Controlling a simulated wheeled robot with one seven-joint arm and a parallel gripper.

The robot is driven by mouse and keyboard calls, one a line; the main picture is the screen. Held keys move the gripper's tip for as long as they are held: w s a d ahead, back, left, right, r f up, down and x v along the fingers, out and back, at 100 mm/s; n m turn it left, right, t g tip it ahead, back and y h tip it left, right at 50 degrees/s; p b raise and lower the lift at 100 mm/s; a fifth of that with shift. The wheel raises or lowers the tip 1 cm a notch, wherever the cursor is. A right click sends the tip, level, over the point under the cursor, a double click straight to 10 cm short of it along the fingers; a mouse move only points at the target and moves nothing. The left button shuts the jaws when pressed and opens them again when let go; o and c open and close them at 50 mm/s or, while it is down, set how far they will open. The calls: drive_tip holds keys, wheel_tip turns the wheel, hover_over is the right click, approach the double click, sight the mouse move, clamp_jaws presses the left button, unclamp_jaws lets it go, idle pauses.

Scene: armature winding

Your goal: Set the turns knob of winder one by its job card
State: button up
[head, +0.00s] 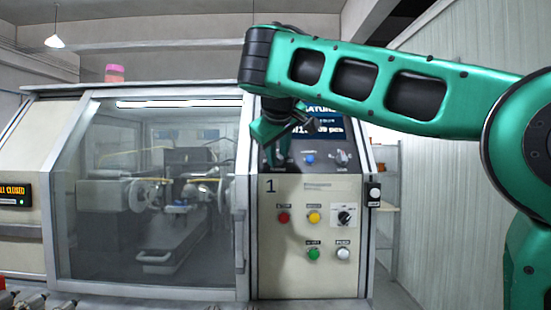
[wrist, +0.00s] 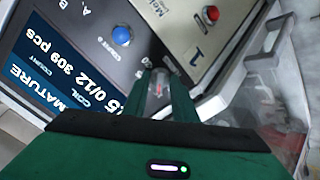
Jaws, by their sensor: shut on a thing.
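Winder one's control panel (head: 300,245) carries a large "1". My gripper (head: 274,162) reaches to the upper left of this panel, left of a blue button (head: 309,159). In the wrist view my gripper (wrist: 160,82) is shut at the panel face, on what appears to be the turns knob. The fingers mostly hide the knob, and its pointer and scale cannot be read. The panel display (wrist: 70,75) shows "COIL" and "COUNT"; my arm partly covers it in the head view. I cannot make out a job card.
Red (head: 284,217), yellow (head: 314,217), green (head: 313,254) and white (head: 343,254) buttons and a black selector (head: 345,216) sit lower on the panel. The glazed winder door (head: 150,240) is left of it.

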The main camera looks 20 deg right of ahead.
drive_tip(key=m, duration=0.3)
drive_tip(key=shift+m, duration=0.4)
drive_tip(key=m, duration=0.4)
drive_tip(key=shift+m, duration=0.3)
drive_tip(key=m, duration=0.4)
drive_tip(key=shift+m, duration=2.4)
drive_tip(key=o, duration=0.6)
drive_tip(key=shift+o, duration=0.2)
drive_tip(key=v, duration=1)
drive_tip(key=shift+s+r, duration=0.15)
drive_tip(key=shift+s, duration=0.1)
